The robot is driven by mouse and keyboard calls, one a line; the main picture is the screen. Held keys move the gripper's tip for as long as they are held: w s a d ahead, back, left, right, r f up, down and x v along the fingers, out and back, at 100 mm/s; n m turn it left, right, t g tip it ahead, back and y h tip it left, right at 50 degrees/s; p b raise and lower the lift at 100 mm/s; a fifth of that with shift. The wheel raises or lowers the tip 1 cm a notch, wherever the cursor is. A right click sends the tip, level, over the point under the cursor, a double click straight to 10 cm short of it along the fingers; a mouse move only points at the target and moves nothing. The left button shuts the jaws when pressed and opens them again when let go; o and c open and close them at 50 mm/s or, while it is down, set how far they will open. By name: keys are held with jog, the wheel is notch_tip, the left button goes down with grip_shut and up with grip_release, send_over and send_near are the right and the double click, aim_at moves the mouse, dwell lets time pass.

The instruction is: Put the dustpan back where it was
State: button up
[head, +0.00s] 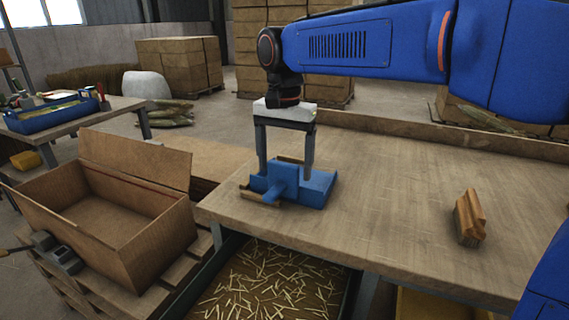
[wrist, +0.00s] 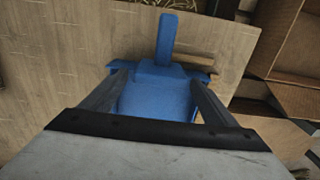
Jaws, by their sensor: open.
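The blue dustpan (head: 315,189) lies near the left end of the wooden workbench, its handle pointing toward the front edge in the head view. In the wrist view the dustpan (wrist: 158,95) lies below and between my fingers, its handle pointing up. My gripper (head: 286,176) points straight down over the dustpan, with one finger on each side of it. The fingers are open; whether they touch the dustpan I cannot tell. The wrist view also shows both fingers (wrist: 160,98) spread around its body. A flat wooden piece (head: 262,193) shows beside and partly under the dustpan.
A brush with a wooden back (head: 469,217) stands on the right of the workbench (head: 390,195). An open cardboard box (head: 150,240) stands left of the bench. A bin of straw-like pieces (head: 270,285) is below. The bench middle is clear.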

notch_tip(320, 180, up, 12)
dwell(0.5)
